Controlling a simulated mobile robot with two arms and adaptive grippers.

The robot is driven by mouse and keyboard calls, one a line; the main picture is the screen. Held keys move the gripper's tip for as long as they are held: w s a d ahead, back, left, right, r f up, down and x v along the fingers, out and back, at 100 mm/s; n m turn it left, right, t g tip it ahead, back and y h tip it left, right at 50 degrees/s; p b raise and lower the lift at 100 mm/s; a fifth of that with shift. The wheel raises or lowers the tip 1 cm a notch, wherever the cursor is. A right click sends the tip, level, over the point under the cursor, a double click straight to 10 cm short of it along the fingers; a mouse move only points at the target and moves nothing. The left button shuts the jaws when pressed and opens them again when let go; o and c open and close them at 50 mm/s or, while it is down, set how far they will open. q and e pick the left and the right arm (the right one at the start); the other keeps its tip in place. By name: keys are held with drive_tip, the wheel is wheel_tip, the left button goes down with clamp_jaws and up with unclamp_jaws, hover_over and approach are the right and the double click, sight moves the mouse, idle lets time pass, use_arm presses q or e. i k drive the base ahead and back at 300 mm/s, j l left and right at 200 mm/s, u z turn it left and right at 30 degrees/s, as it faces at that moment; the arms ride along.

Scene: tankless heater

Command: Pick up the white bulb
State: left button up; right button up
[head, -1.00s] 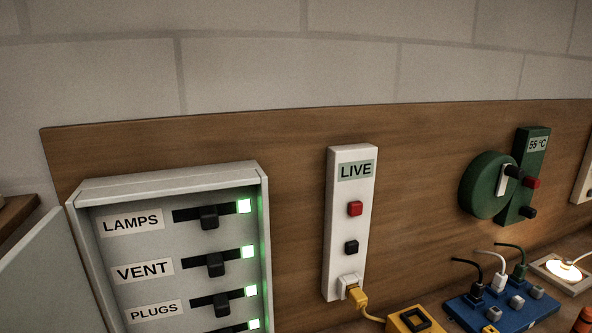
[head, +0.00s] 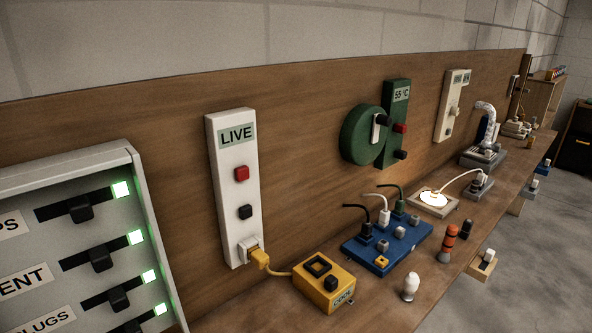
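A small white bulb (head: 411,287) stands upright on the wooden bench, right of the yellow box and in front of the blue block. Nothing touches it. A lit round lamp (head: 433,199) sits on a pale base further back along the bench. Neither of my grippers shows in the head view.
A yellow box (head: 341,293) with a cord to the LIVE panel (head: 233,190) stands left of the bulb. Behind is a blue block (head: 362,254) with several plugs. An orange and black cylinder (head: 447,243) stands to the right. The breaker box (head: 150,240) is at left.

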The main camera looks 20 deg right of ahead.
sight(411, 283)
drive_tip(key=z, duration=0.45)
drive_tip(key=k+l+z, duration=0.15)
drive_tip(key=z, duration=0.7)
drive_tip(key=l, duration=0.1)
